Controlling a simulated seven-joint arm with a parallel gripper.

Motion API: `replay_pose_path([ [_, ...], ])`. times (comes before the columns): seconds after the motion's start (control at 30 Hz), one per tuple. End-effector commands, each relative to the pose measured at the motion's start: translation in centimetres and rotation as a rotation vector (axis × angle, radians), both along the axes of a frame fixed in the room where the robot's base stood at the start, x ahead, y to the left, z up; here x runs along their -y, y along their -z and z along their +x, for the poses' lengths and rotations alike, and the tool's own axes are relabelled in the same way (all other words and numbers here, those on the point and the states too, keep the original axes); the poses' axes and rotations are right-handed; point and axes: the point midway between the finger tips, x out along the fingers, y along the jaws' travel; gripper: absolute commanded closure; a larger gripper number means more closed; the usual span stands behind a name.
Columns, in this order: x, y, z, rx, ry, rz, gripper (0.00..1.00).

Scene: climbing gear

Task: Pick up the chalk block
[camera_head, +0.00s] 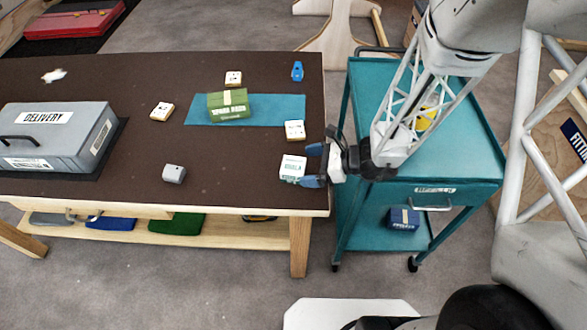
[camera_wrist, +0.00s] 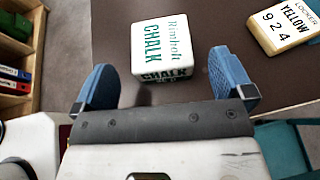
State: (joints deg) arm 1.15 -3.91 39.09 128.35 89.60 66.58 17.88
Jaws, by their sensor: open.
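The chalk block (camera_head: 293,168) is a white block with green lettering, lying near the right front corner of the dark table. In the wrist view the chalk block (camera_wrist: 163,48) shows the word CHALK on its top and side. My gripper (camera_head: 314,166) is at the table's right edge, with its blue fingers pointing left toward the block. In the wrist view my gripper (camera_wrist: 165,83) has its fingers wide apart, with the block ahead of and between their lines. The gap between the fingers is empty.
A locker tag (camera_wrist: 277,26) reading YELLOW 924 lies close by, right of the block. A grey delivery case (camera_head: 55,140), a green box (camera_head: 230,104) on a teal mat (camera_head: 280,109) and a small grey block (camera_head: 174,173) are on the table. A teal cart (camera_head: 455,160) stands to the right.

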Motion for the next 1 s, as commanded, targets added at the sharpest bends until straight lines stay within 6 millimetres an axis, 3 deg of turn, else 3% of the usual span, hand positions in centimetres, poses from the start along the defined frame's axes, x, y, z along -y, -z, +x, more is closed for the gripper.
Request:
replay_pose_path([
  [0.47,-0.3,0.2,0.1,0.000,-0.001,0.000,0.01],
  [1.0,-4.0,1.9,0.6,-0.001,-0.002,0.001,0.01],
])
